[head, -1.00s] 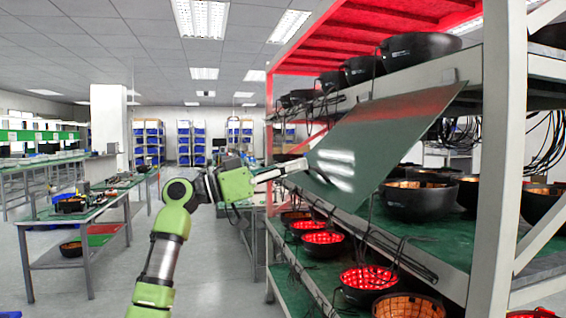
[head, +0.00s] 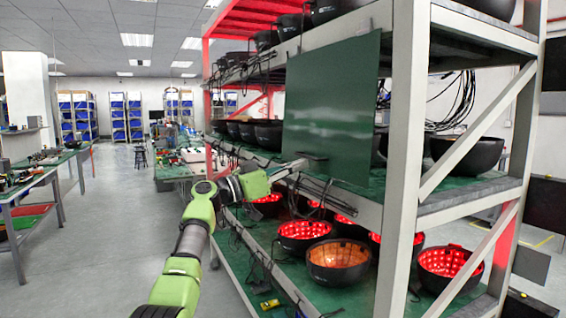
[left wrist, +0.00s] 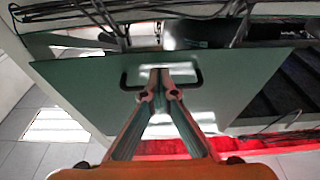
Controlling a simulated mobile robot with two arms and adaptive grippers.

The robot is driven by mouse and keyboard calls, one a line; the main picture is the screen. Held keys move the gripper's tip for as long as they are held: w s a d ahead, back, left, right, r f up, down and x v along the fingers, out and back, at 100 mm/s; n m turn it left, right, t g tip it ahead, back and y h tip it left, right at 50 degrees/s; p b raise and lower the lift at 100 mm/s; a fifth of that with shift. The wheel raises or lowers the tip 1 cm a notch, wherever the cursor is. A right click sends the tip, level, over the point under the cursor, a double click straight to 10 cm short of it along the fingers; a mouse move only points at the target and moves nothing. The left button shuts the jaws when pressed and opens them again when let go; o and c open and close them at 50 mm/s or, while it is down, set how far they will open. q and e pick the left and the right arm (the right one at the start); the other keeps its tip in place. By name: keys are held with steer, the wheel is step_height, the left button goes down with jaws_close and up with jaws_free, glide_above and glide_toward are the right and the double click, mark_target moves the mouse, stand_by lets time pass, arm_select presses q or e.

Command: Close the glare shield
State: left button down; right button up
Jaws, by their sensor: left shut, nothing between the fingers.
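The glare shield is a flat dark green panel (head: 332,110) on the front of the rack's middle level. It hangs close to upright in the head view, covering part of the shelf behind it. My left gripper (head: 303,163) is at its lower edge. In the left wrist view the panel (left wrist: 85,85) fills the middle, with a black handle (left wrist: 126,80) whose ends show on both sides of my fingertips (left wrist: 160,82). The fingers are shut with nothing between them; the handle's middle is hidden behind them. My right gripper is not in view.
The rack's pale front post (head: 402,150) stands right of the panel. Black bowls (head: 268,134) sit on the middle shelf, and red-lit bowls (head: 303,232) stand below. Dark cables (head: 318,192) hang along the shelf edge. The aisle floor at left is clear.

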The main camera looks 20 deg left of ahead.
arm_select(q)
steer(key=shift+x, duration=0.8)
steer(key=shift+f, duration=0.2)
